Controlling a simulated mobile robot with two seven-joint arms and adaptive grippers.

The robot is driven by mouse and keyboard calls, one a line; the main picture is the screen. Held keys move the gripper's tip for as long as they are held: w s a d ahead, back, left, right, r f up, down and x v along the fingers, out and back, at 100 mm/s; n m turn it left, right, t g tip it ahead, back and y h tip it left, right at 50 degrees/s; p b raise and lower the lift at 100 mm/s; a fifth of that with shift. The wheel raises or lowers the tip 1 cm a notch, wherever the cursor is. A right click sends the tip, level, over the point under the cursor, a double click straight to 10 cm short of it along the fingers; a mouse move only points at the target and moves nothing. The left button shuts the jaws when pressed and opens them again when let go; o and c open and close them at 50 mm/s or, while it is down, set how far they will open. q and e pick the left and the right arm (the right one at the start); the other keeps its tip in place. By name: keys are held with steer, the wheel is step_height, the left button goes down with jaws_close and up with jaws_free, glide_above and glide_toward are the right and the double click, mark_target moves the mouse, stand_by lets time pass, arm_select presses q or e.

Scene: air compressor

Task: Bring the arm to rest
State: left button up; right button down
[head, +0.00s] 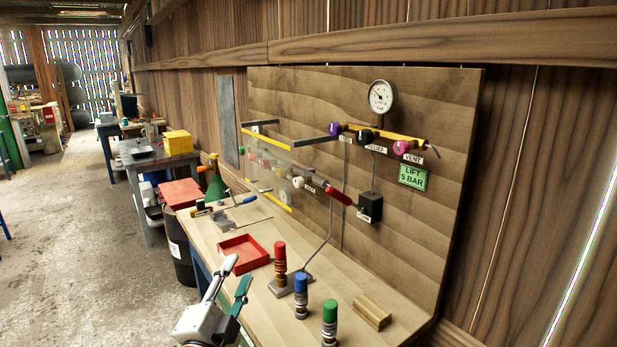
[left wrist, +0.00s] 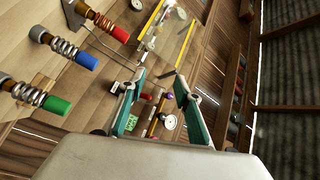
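My left gripper (head: 238,269) is in the lower middle of the head view, at the bench's front left edge. Its two fingers stand apart with nothing between them. The left wrist view also shows this gripper (left wrist: 160,75), with its green fingers spread and empty, pointing toward the wooden back panel (head: 455,130). The gripper looks clear of the spring-mounted posts with red (head: 280,256), blue (head: 301,283) and green (head: 330,311) caps. My right gripper is in neither view.
The workbench (head: 235,232) carries a red tray (head: 262,251) and a wooden block (head: 372,312). The panel bears a gauge (head: 381,97), coloured knobs, pipes and a green "LIFT 5 BAR" sign (head: 413,177). The floor at left is open.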

arm_select(q)
steer(key=s+a+f+n+g+y, duration=0.55)
steer(key=s+a+f, duration=0.7)
steer(key=f, duration=0.35)
steer(key=s+a+f+n+g+y, duration=0.1)
steer(key=s+a+f+g, duration=0.3)
steer(key=s, duration=0.3)
steer(key=s+a+f+n+g+y, duration=0.1)
steer(key=s+a+f+g, duration=0.1)
steer(key=s+a+f, duration=0.45)
steer(key=d+f+n+t+h, duration=0.2)
steer(key=d+f+h, duration=0.5)
steer(key=d+f, duration=0.6)
steer(key=d+t, duration=0.1)
steer(key=d, duration=0.2)
steer(key=shift+d+n, duration=0.15)
steer(key=shift+n, duration=0.2)
